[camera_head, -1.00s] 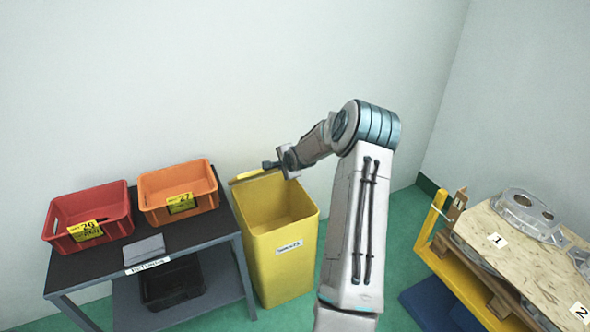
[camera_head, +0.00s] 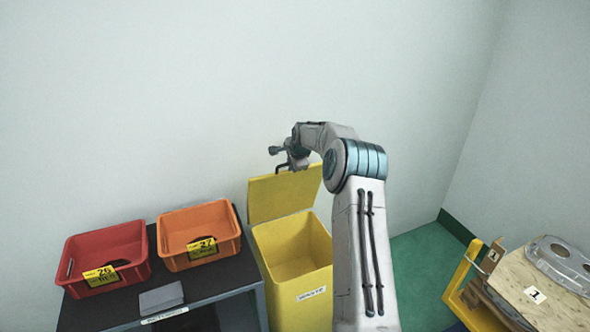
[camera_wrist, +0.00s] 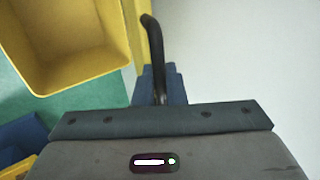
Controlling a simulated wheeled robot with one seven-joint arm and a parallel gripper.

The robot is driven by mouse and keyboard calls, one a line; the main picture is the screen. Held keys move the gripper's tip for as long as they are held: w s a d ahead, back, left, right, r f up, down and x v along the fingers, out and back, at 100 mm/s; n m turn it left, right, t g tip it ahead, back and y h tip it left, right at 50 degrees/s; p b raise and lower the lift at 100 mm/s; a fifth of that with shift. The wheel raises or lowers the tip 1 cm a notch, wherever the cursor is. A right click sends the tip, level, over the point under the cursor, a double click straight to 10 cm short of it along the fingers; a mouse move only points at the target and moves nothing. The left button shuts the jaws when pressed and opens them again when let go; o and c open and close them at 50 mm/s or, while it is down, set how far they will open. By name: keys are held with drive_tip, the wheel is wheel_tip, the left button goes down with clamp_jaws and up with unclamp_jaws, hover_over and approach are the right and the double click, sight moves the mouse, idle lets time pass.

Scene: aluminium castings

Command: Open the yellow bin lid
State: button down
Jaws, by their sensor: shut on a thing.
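The yellow bin (camera_head: 300,291) stands right of the dark table, and its open inside shows. Its yellow lid (camera_head: 283,196) stands raised along the bin's back side, its face toward the head camera. My gripper (camera_head: 292,162) is at the lid's upper edge, shut on the dark lid handle (camera_head: 281,167). In the wrist view, the dark bent handle (camera_wrist: 155,45) runs between the blue fingers of my gripper (camera_wrist: 160,82). The lid shows there only as a narrow yellow strip (camera_wrist: 135,25), with the open bin (camera_wrist: 110,40) to its left. My arm hides part of the bin's right side.
A dark table (camera_head: 205,283) left of the bin holds a red crate (camera_head: 85,282), an orange crate (camera_head: 185,261) and a grey box (camera_head: 161,297). At the right, a yellow-framed cart (camera_head: 456,290) carries a board with castings (camera_head: 565,262). Green floor lies between.

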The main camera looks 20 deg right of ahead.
drive_tip(key=shift+w+r, duration=0.2)
drive_tip(key=shift+w, duration=0.4)
drive_tip(key=c, duration=1.6)
unclamp_jaws()
drive_tip(key=shift+r, duration=0.1)
drive_tip(key=b+v, duration=0.3)
drive_tip(key=v, duration=1)
drive_tip(key=shift+s+r, duration=0.15)
drive_tip(key=shift+s, duration=0.1)
